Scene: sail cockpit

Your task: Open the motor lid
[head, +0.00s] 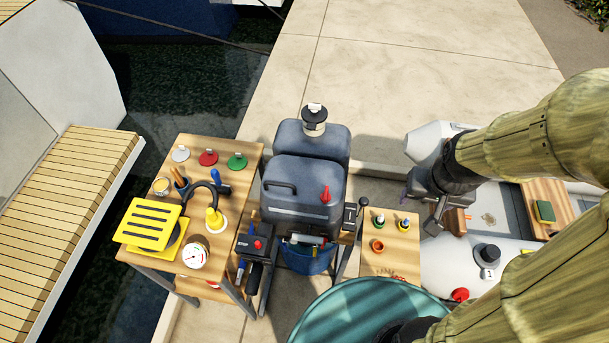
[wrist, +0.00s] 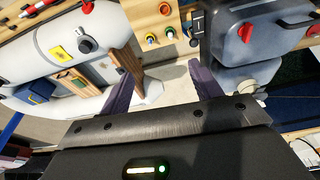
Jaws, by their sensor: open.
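The motor (head: 305,215) is a dark grey-blue box in the middle of the head view. Its lid (head: 300,172) lies flat on top and looks closed, with a black handle (head: 280,187) at its left and a red latch-like part (head: 326,194) at its right. The motor also shows in the wrist view (wrist: 262,50) at upper right, with the red part (wrist: 245,32) on it. My gripper (head: 408,192) is to the right of the motor, apart from it. In the wrist view my gripper (wrist: 165,82) has its two purple fingers spread, with nothing between them.
A wooden table (head: 158,245) with a yellow slatted item (head: 150,224), a gauge (head: 195,256) and tools stands left of the motor. A small wooden stand (head: 402,262) is at its right. A grey inflatable boat (head: 460,250) lies further right. A teal round surface (head: 355,315) is in front.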

